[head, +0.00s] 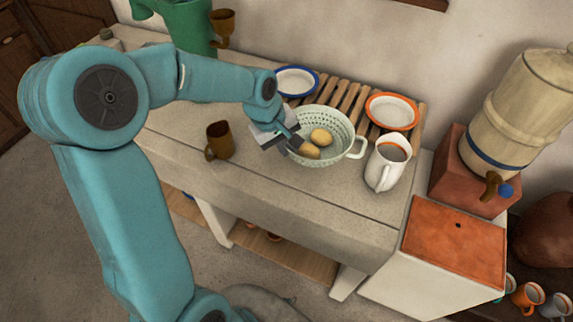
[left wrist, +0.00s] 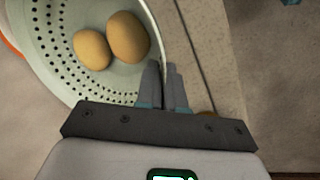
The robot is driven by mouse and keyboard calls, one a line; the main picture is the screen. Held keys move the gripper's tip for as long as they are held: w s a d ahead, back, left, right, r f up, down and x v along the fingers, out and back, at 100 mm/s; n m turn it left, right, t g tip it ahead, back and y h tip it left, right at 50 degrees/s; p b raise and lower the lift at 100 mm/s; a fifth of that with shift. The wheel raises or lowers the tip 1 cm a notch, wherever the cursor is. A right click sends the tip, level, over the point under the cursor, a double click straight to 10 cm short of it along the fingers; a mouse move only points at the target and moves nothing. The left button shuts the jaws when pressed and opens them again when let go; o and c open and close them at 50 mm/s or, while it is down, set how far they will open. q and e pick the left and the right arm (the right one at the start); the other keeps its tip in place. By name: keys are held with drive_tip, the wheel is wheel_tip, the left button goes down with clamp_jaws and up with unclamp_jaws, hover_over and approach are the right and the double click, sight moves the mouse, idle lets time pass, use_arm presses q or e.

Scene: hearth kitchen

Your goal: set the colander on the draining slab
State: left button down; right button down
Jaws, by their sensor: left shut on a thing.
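The colander (head: 341,122) is pale green with many holes, and two potatoes (head: 320,136) lie in it. It looks level, at the front edge of the slatted wooden rack (head: 352,92) on the pale stone slab (head: 300,207); I cannot tell whether it touches either. My left gripper (head: 300,147) is shut on the colander's left rim. In the left wrist view the colander (left wrist: 48,45) fills the upper left, and its rim runs between the fingertips (left wrist: 163,72). My right gripper is not in view.
A brown mug (head: 219,141) stands to the left. A blue-rimmed plate (head: 296,80) and an orange-rimmed plate (head: 392,111) lie on the rack. The slab's front is clear.

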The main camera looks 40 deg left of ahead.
use_arm(q)
wheel_tip(320, 180, down, 8)
drive_tip(key=shift+r, duration=0.1)
idle(0.4)
drive_tip(key=shift+f, duration=0.25)
drive_tip(key=c, duration=1.3)
unclamp_jaws()
drive_tip(key=shift+o, duration=0.2)
drive_tip(key=shift+r, duration=0.15)
drive_tip(key=v, duration=1.2)
drive_tip(key=shift+s, duration=0.15)
